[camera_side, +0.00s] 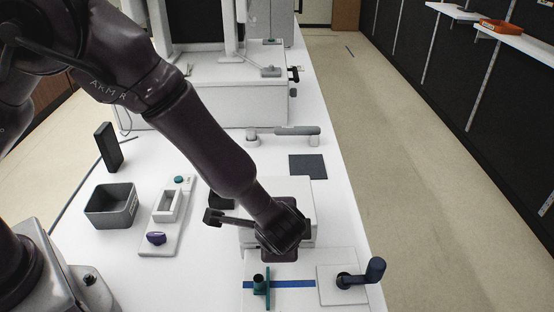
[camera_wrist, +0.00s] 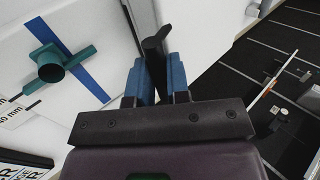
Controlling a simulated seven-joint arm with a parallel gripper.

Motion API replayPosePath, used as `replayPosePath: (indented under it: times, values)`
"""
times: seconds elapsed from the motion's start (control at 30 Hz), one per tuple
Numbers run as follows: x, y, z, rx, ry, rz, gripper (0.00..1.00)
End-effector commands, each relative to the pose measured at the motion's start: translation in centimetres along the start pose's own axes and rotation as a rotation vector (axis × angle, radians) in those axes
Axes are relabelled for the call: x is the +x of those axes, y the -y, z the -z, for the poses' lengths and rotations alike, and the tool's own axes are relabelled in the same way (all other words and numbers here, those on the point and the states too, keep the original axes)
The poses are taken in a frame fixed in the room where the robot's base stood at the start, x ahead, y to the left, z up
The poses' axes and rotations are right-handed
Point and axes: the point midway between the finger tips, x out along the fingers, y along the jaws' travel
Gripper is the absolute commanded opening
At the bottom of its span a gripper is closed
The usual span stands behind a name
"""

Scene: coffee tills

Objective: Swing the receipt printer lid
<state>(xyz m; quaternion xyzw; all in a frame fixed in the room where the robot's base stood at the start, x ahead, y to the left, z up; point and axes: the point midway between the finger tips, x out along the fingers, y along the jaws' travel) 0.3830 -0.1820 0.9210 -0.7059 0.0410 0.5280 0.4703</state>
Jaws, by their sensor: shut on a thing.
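My gripper (camera_side: 284,232) is over a white box (camera_side: 310,186) on the counter, which looks like the receipt printer. The arm and gripper hide much of it, and I cannot tell how far its lid is swung. In the wrist view my gripper (camera_wrist: 158,82) has its blue-padded fingers shut on a dark handle-like piece (camera_wrist: 155,44). A pale grey panel (camera_wrist: 140,14) shows behind that piece, and I cannot tell whether it is the lid.
In front is a white board with a blue stripe and a teal cross-shaped fitting (camera_side: 262,285). A dark crank (camera_side: 361,273) stands at the right edge. A grey bin (camera_side: 113,206) and a black upright block (camera_side: 108,147) are at left. Behind lies a dark square pad (camera_side: 308,167).

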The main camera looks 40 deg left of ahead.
Motion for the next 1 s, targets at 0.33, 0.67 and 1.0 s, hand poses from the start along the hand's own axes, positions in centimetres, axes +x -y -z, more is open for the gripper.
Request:
replayPosePath:
  times: [0.33,0.67,1.0]
  values:
    - [-2.1,2.8,0.0,-0.003,0.000,0.003,0.00]
    - [-2.2,2.9,0.0,-0.002,0.001,0.003,0.00]
    - [-3.4,5.6,0.0,-0.005,0.001,0.004,0.00]
